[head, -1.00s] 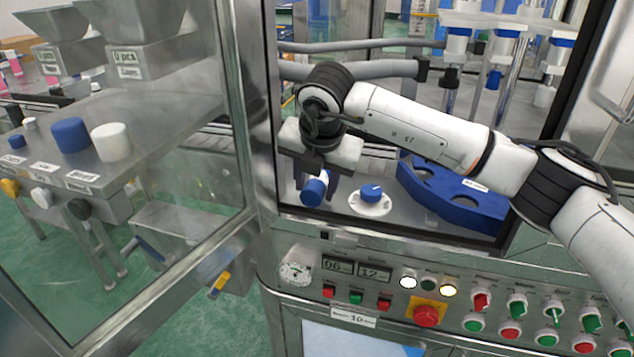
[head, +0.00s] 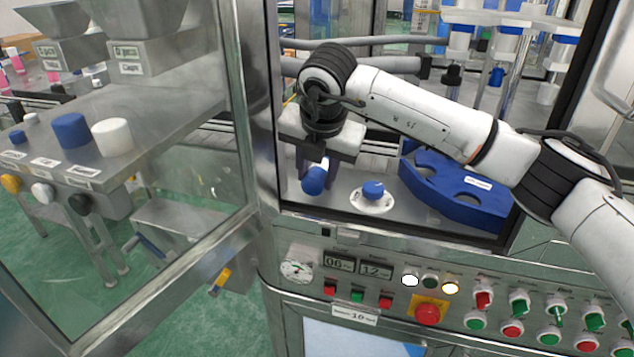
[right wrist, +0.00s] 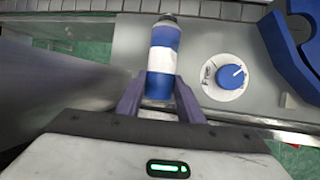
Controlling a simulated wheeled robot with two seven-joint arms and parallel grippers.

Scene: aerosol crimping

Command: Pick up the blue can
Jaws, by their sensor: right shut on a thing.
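The blue can (head: 314,181) has a white label band and is held in my right gripper (head: 316,171) inside the machine's open window. In the right wrist view the blue can (right wrist: 163,58) lies lengthwise away from the camera, with a dark top at the far end. The fingers of my right gripper (right wrist: 158,98) are shut on its near end, one on each side. In the head view the fingers hide part of the can. My left gripper is not in view.
A blue knob on a white dial (head: 373,191) sits just right of the can. A blue curved holder with round recesses (head: 455,197) is further right. The metal window frame and button panel (head: 390,270) are in front. A glass door (head: 130,150) stands at the left.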

